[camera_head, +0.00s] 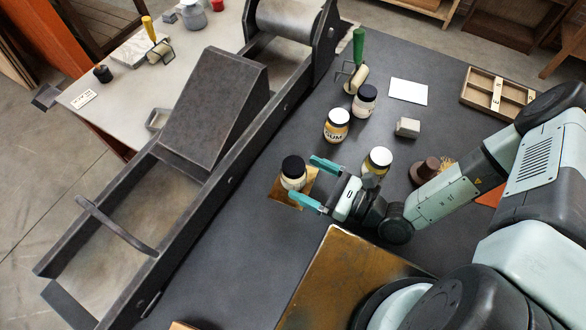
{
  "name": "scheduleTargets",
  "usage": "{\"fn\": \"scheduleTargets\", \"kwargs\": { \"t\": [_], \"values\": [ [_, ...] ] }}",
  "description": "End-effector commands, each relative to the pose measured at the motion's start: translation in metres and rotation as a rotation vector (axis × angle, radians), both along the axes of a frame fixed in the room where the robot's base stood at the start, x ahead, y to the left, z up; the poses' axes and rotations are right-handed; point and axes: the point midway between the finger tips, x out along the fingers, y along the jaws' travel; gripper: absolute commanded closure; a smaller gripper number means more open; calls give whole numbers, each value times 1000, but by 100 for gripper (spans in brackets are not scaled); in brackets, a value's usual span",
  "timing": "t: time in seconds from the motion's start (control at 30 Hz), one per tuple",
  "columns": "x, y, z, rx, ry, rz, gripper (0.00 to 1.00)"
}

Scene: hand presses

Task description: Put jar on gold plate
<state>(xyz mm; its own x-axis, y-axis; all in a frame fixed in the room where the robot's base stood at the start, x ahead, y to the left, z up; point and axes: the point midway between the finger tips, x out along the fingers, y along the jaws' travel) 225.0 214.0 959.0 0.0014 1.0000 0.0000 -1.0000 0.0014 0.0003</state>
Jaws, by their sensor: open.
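A jar with a black lid and pale body (292,173) stands upright on the small gold plate (279,196), near the plate's upper left part. My gripper (309,181) is open, with its two teal fingers just right of the jar, one toward its upper side and one toward its lower side. The fingertips reach close to the jar; I cannot tell whether they touch it. Part of the plate is hidden under the jar and the fingers.
Other jars stand nearby: a gum jar (336,125), a dark-lidded jar (364,99) and a cream-lidded jar (377,161) close above my wrist. A grey block (407,128) and a wooden tray (497,94) lie right. The long metal press (200,140) borders the left. A large brown-gold plate (330,275) lies below.

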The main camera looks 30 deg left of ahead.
Motion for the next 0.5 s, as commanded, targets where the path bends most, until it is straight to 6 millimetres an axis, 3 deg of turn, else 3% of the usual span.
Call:
{"fn": "scheduleTargets", "kwargs": {
  "t": [0.2,0.5],
  "values": [
    [1,-40,0,-1,-2,-1,5],
    [0,-57,0,0,0,1,5]
  ]
}}
